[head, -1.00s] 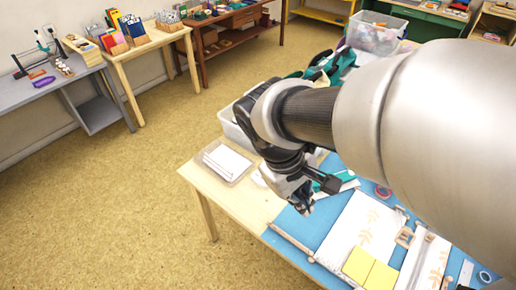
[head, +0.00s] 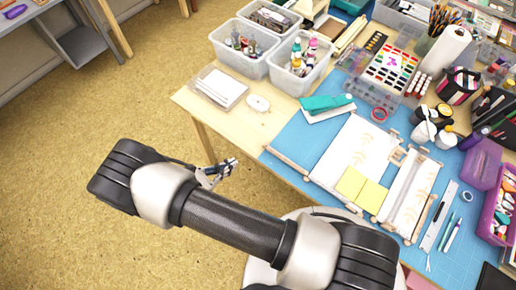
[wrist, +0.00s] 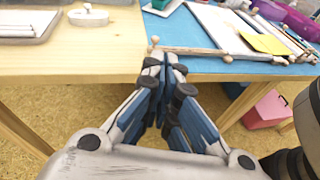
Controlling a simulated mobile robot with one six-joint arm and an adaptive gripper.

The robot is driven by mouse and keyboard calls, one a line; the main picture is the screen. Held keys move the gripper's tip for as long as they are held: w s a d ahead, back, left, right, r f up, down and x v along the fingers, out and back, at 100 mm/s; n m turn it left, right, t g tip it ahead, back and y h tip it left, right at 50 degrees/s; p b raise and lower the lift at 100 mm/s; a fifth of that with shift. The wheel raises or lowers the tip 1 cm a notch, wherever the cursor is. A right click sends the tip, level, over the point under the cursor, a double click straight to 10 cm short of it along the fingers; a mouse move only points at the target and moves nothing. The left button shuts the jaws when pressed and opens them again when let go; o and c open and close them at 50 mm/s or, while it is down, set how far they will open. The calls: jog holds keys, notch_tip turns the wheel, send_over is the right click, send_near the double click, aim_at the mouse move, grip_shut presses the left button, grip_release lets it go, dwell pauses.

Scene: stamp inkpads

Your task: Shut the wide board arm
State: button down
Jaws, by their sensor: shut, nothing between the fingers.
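The wide board (head: 345,145), white with orange prints, lies on the blue mat; part of it shows in the wrist view (wrist: 222,22). A thin wooden rod with knobbed ends, which looks like its arm (head: 288,160), sticks out left from the board's near corner along the mat's front edge. In the wrist view this arm (wrist: 190,50) runs just beyond my fingertips. My gripper (head: 233,161) is shut and empty, in front of the table edge; in the wrist view the fingertips (wrist: 166,62) are close to the arm's left knob. I cannot tell whether they touch.
A teal tool (head: 327,103), a white oval object (head: 258,103) and a paper tray (head: 219,88) stand behind.

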notch_tip(320, 180, down, 2)
jog(key=f+n+t, duration=0.1)
jog(key=b, duration=0.2)
send_near(266, 146)
jog(key=x, duration=0.3)
jog(key=f+x, duration=0.1)
jog(key=x, duration=0.2)
jog(key=shift+w+f, duration=0.1)
jog(key=shift+w, duration=0.15)
jog(key=shift+w+d, duration=0.1)
